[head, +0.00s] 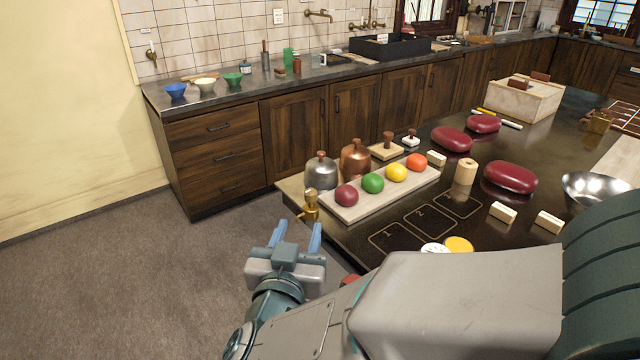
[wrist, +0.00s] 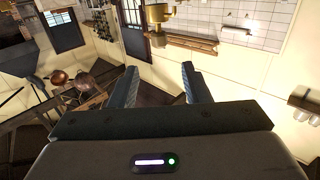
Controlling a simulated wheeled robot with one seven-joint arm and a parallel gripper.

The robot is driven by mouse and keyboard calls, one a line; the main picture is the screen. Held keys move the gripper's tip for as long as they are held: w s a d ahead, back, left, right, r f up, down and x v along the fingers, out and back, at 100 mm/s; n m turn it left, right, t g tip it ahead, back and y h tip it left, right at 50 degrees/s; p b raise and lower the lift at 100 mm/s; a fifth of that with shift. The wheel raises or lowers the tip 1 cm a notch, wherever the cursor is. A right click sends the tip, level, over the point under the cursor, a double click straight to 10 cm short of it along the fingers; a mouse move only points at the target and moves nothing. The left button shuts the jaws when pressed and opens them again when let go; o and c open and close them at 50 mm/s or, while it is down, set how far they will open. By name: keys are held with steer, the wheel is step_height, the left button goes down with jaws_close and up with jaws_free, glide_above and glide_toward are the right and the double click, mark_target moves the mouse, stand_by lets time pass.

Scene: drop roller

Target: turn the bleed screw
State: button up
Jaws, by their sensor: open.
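A small brass fitting (head: 311,205) stands at the near left corner of the dark table; it looks like the bleed screw, but its details are too small to tell. A brass part (wrist: 157,12) also shows at the top of the wrist view, partly cut off by the edge and beyond the fingertips. My gripper (head: 296,235) is open and empty, with its two blue fingers pointing toward the fitting. It is in front of and a little left of the fitting in the head view, apart from it. In the wrist view my gripper (wrist: 160,82) has nothing between its fingers.
Wooden blocks, red oval pads and a metal bowl (head: 594,188) are farther right. The floor left of the table is clear.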

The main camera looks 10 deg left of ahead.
mark_target(309, 197)
steer(key=w, duration=0.4)
steer(key=w+p, duration=0.1)
steer(key=w, duration=0.3)
steer(key=w+a, duration=0.1)
steer(key=w, duration=0.3)
steer(key=shift+s, duration=0.1)
jaws_close()
